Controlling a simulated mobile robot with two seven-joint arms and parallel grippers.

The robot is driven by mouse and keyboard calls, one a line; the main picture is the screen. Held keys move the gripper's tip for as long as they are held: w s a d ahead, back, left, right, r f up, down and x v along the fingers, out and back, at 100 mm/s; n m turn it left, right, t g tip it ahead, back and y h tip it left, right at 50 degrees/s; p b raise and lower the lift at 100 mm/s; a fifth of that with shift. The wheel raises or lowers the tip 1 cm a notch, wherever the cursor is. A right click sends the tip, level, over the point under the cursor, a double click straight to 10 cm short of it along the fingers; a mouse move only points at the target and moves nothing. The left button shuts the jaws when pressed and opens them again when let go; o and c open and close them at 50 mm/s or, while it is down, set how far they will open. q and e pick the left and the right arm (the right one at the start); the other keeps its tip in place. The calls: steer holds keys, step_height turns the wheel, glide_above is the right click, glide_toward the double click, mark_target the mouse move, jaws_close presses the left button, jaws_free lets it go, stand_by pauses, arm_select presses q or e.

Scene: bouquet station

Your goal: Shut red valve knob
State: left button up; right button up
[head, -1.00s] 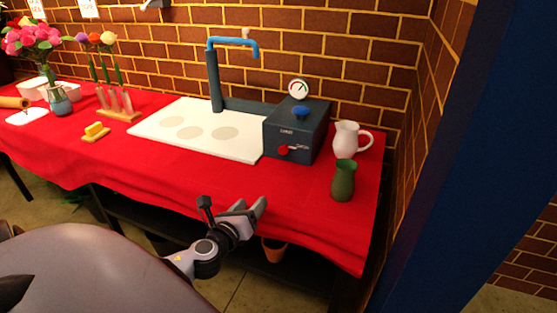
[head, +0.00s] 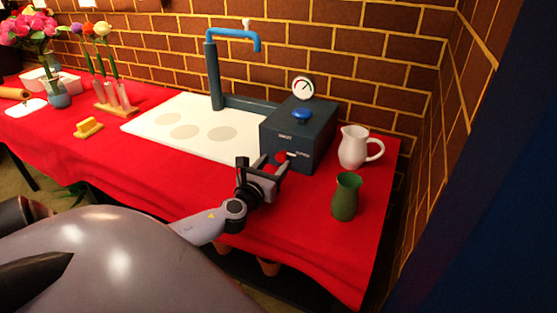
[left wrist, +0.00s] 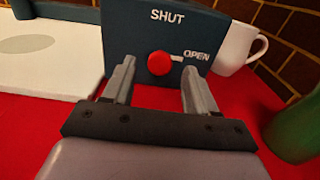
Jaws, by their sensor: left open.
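The red valve knob (left wrist: 159,63) is on the front of the dark blue box (head: 318,133). In the left wrist view its pale pointer bar points right, toward the word OPEN; the word SHUT is above the knob. My left gripper (head: 274,163) is open, its fingers pointing at the box front. In the left wrist view the knob shows between the two fingertips (left wrist: 158,75), a little beyond them, and nothing is held. In the head view the knob (head: 281,157) is partly hidden by the gripper. My right gripper is not in view.
A white jug (head: 354,147) and a green vase (head: 346,197) stand right of the box on the red cloth. A blue knob (head: 302,117) and a gauge (head: 303,88) top the box. A white board (head: 165,128) with a blue spout (head: 235,33) lies left.

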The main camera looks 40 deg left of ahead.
mark_target(280, 158)
arm_select(q)
steer(key=shift+x, duration=1)
steer(key=shift+w+a, duration=0.15)
steer(key=shift+w, duration=0.4)
steer(key=c, duration=1)
